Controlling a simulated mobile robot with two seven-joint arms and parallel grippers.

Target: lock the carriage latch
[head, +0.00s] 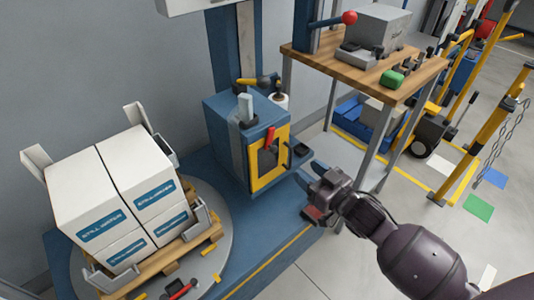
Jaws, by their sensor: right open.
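The blue carriage box (228,150) stands at the mast in the middle of the head view. A yellow frame (283,166) surrounds a dark window on its front. A red lever (268,138), which looks like the latch, sits upright at the top left of that frame. A dark handle (287,155) is on the frame's right side. My right gripper (308,175) is open and empty, its blue fingers pointing left, to the right of the carriage front and apart from the red lever. My left gripper is not in view.
White boxes (140,172) stand on a pallet on the round turntable (222,205) at left. A wooden workbench (345,65) with a red-knobbed lever and a green item stands behind my right arm. Yellow rails (487,140) stand at right. Open floor (340,262) lies in front.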

